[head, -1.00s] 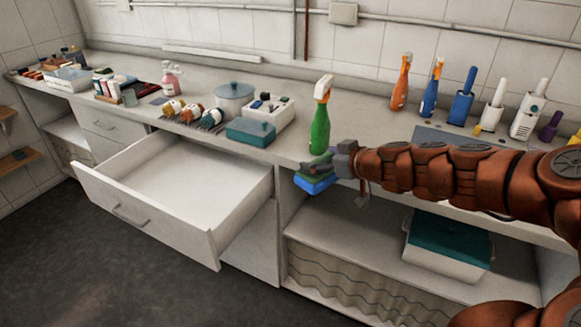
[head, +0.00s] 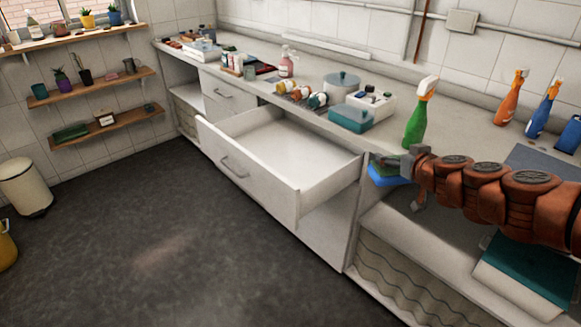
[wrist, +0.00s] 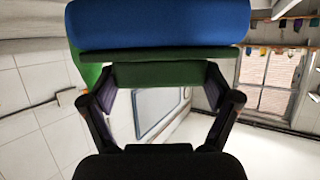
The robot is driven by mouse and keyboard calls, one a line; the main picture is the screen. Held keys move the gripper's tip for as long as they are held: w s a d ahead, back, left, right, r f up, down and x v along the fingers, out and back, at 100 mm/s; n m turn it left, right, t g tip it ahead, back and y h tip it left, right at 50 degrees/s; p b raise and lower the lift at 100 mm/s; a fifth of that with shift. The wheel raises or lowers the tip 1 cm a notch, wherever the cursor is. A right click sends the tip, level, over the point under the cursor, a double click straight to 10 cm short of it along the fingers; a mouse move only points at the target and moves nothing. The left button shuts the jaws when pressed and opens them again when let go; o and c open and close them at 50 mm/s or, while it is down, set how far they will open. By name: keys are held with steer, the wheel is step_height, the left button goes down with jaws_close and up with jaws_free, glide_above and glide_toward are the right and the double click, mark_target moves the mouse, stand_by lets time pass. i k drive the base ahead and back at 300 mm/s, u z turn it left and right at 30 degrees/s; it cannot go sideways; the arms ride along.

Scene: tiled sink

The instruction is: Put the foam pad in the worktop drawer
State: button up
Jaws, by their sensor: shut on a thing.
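The foam pad is blue with a green layer; in the head view the blue part (head: 388,181) shows at the end of my arm, and it fills the top of the wrist view (wrist: 160,25). My gripper (head: 392,166) is shut on the pad, with a finger on each side of its green part in the wrist view (wrist: 160,75). The pad is in front of the worktop edge, to the right of the open drawer (head: 235,177). The drawer is pulled out and its visible inside is empty.
A green spray bottle (head: 415,122) stands on the worktop just behind my gripper. A teal box (head: 350,118), a pot (head: 343,84) and small bottles stand behind the drawer. Open shelving with a teal-lidded box (head: 530,265) lies below my arm. The floor in front is clear.

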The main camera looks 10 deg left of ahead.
mark_target(278, 169)
steer(key=k, duration=0.9)
steer(key=u, duration=0.9)
steer(key=i, duration=0.7)
steer(key=u, duration=1.1)
steer(key=i, duration=1.4)
steer(key=z, duration=1)
steer(key=i, duration=0.9)
steer(key=z, duration=1)
